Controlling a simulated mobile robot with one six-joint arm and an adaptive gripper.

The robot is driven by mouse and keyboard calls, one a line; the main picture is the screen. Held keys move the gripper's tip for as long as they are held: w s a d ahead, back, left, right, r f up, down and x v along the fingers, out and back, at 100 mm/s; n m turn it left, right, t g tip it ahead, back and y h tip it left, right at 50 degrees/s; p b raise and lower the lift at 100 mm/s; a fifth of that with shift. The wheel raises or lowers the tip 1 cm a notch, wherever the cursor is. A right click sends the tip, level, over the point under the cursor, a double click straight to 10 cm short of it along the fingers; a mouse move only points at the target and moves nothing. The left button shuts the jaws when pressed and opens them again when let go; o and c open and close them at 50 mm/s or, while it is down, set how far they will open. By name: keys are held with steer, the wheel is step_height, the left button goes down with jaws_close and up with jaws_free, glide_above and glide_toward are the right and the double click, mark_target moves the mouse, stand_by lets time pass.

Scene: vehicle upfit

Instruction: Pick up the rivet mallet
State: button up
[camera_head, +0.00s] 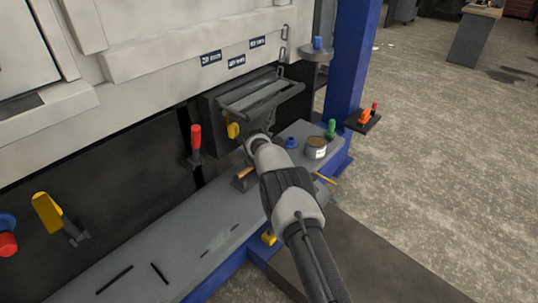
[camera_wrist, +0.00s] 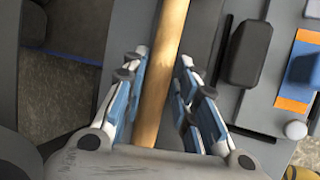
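A light wooden handle (camera_wrist: 165,55), which looks like the rivet mallet's, runs lengthwise between my fingers in the wrist view. No mallet head shows there. My gripper (camera_wrist: 158,70) is open around the handle, with a narrow gap visible on each side. In the head view, my arm hides my gripper and most of what lies under it. A small wooden piece (camera_head: 244,174) shows left of my arm on the grey bench; I cannot tell if it belongs to the mallet.
The grey bench (camera_head: 190,238) runs along the vehicle's side. A brown can (camera_head: 316,148), a green-handled tool (camera_head: 331,128) and a blue piece (camera_head: 291,143) stand near its far end. A blue post (camera_head: 350,60) rises beyond. In the wrist view, a dark block (camera_wrist: 250,52) lies right of the fingers.

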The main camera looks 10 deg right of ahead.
jaws_close()
steer(key=shift+s, duration=0.1)
stand_by(0.4)
